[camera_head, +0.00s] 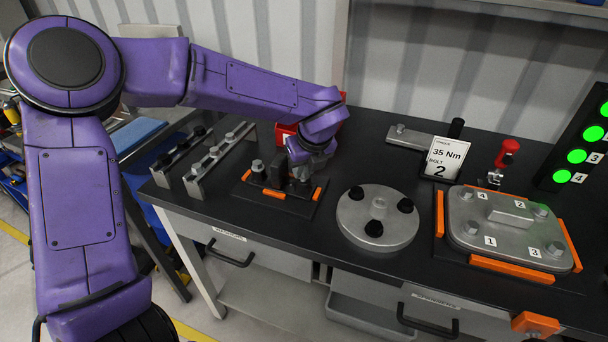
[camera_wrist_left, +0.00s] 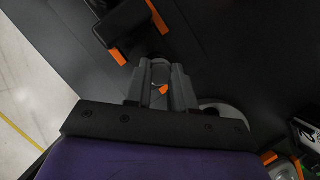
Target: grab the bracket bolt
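A grey bolt (camera_head: 257,168) stands at the left end of a dark fixture plate (camera_head: 262,196) with orange corner pieces, on the left part of the black bench. My left gripper (camera_head: 300,172) reaches down over the right part of this plate, to the right of that bolt. In the left wrist view, the left gripper's fingers (camera_wrist_left: 161,82) are apart, and a small orange piece shows in the gap. Whether a bolt head lies between the fingers is unclear. The plate's dark block (camera_wrist_left: 122,18) shows beyond them. My right gripper is not in view.
Two metal rails (camera_head: 218,158) with bolts lie left of the plate. A round flange (camera_head: 378,218) stands to the right, then a silver cover (camera_head: 508,228) in orange stops. A red bin (camera_head: 284,132) sits behind the gripper. A torque sign (camera_head: 445,160) stands further back.

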